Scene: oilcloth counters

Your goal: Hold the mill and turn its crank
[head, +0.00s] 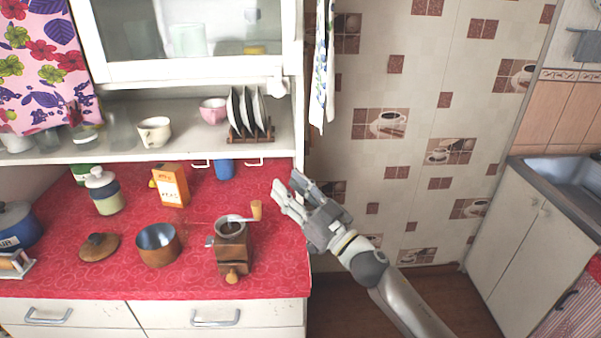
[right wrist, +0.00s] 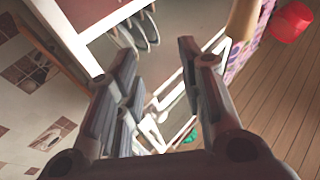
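The wooden coffee mill (head: 233,255) stands upright on the red counter near its front edge. Its metal bowl is open at the top and looks dark inside. The crank (head: 240,219) reaches out to the right and ends in an upright wooden knob (head: 256,210). My right gripper (head: 287,183) is above the counter's right edge, to the right of and beyond the knob, apart from the mill. In the right wrist view its fingers (right wrist: 158,52) are spread with nothing between them. The mill is not recognisable in that view. My left gripper is not in view.
A copper pot (head: 158,250) and a wooden lid (head: 98,247) are left of the mill. An orange carton (head: 171,187), a jar (head: 103,193) and a blue cup (head: 224,168) stand behind. A shelf with a plate rack (head: 251,137) overhangs the back. The counter between mill and gripper is clear.

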